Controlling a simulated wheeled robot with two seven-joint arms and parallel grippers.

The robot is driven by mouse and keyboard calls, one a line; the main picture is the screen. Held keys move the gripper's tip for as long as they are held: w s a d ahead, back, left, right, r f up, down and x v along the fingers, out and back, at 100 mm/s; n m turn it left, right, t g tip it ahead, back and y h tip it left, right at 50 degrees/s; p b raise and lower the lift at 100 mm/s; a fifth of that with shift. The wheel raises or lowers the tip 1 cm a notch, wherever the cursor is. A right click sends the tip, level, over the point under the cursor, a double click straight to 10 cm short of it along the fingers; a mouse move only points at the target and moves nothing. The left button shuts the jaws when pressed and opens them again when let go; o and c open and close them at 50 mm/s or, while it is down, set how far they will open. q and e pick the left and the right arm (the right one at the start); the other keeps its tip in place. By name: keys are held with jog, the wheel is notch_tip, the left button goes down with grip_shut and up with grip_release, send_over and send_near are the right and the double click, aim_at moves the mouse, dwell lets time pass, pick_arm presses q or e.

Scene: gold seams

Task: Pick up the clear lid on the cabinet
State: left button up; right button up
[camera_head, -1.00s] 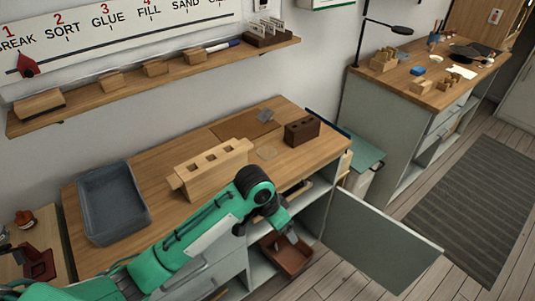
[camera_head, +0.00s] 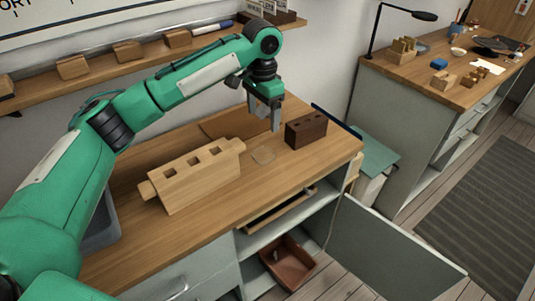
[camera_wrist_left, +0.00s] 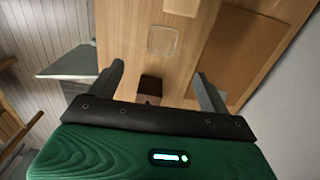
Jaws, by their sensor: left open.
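The clear lid (camera_head: 263,155) is a small, flat, see-through square lying on the wooden cabinet top (camera_head: 215,222), between the light wooden block with square holes and the dark brown block. In the left wrist view the lid (camera_wrist_left: 163,40) lies flat beyond the fingertips. My left gripper (camera_head: 264,118) points down above the cabinet top, behind the lid in the head view. Its fingers are apart and empty, also in the left wrist view (camera_wrist_left: 160,72). My right gripper is not in view.
The light wooden block (camera_head: 197,176) stands left of the lid, the dark brown block (camera_head: 306,130) right of it. A brown mat (camera_head: 222,123) lies behind. The cabinet door (camera_head: 385,250) hangs open, with a brown bin (camera_head: 288,262) below. A wall shelf (camera_head: 105,75) runs behind my arm.

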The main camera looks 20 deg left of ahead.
aim_at(263, 156)
pick_arm(q)
notch_tip(263, 156, down, 13)
jog(key=shift+w+a+f, duration=0.1)
jog(key=shift+w, duration=0.05)
dwell(0.5)
jog(key=shift+c, duration=0.4)
jog(key=c, duration=1)
